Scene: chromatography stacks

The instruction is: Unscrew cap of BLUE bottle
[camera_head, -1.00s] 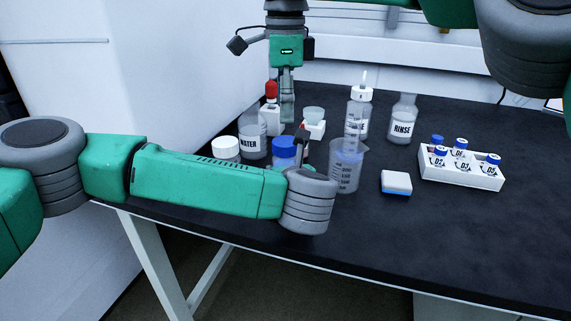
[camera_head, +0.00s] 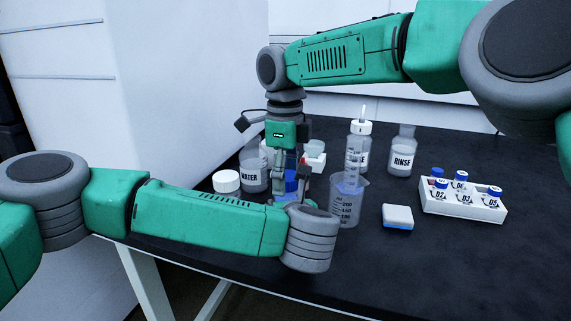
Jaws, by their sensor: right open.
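The bottle with the blue cap (camera_head: 291,178) stands at the front left of the bench. Its cap shows in part behind my right gripper, and its lower body is hidden by my left arm's wrist. My right gripper (camera_head: 284,187) points down from above, its fingers open at the blue cap. I cannot tell whether the fingers touch the cap. My left arm reaches in from the left to just in front of the bottle. Its gripper is mostly hidden behind the wrist, so its jaws and any hold on the bottle cannot be made out.
A beaker (camera_head: 346,203) stands close right of the blue-capped bottle. A white-capped jar (camera_head: 226,181) and the WATER bottle (camera_head: 252,168) are to the left. Behind are the RINSE bottle (camera_head: 402,154) and a dropper bottle (camera_head: 359,143). A sponge (camera_head: 397,216) and vial rack (camera_head: 462,207) lie right.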

